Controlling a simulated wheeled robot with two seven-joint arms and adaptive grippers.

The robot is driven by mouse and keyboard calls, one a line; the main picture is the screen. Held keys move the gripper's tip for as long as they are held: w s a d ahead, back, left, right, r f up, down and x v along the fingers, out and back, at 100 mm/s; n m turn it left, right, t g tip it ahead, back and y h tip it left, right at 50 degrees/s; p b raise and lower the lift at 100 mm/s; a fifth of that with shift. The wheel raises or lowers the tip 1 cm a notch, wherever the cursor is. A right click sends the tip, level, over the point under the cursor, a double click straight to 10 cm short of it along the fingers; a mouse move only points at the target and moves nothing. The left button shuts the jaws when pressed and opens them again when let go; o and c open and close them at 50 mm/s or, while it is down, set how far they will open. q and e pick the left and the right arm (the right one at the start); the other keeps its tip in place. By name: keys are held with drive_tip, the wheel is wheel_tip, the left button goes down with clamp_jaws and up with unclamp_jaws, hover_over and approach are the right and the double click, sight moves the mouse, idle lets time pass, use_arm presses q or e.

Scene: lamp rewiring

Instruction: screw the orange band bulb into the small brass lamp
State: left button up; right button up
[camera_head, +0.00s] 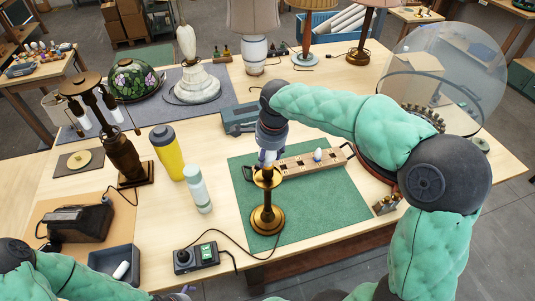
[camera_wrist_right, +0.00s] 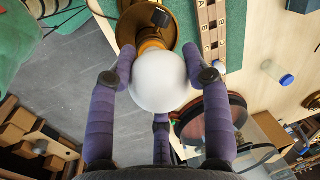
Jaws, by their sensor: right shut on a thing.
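The small brass lamp (camera_head: 267,217) stands upright on the green mat (camera_head: 335,205). My right gripper (camera_head: 268,158) is directly above its top, pointing down. In the right wrist view, the fingers (camera_wrist_right: 160,75) are shut around a round white bulb (camera_wrist_right: 158,85). An orange-gold ring shows at the bulb's far end, against the brass lamp (camera_wrist_right: 150,25). The bulb hides the joint, so I cannot tell how deep it sits in the socket. My left arm comes in at the bottom left; only a bit of its gripper (camera_head: 183,292) shows at the frame edge.
A wooden rack (camera_head: 295,163) with a blue-banded bulb (camera_head: 318,155) lies behind the lamp. A switch box (camera_head: 197,257) with a cable stands front left. A white bottle (camera_head: 197,188), yellow bottle (camera_head: 167,152) and dark tray (camera_head: 113,262) are to the left. The mat's right part is clear.

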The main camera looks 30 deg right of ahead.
drive_tip(key=shift+f, duration=0.1)
drive_tip(key=o, duration=1.3)
drive_tip(key=shift+c, duration=0.2)
wheel_tip(320, 180, up, 12)
drive_tip(key=s, duration=0.2)
drive_tip(key=shift+s, duration=0.1)
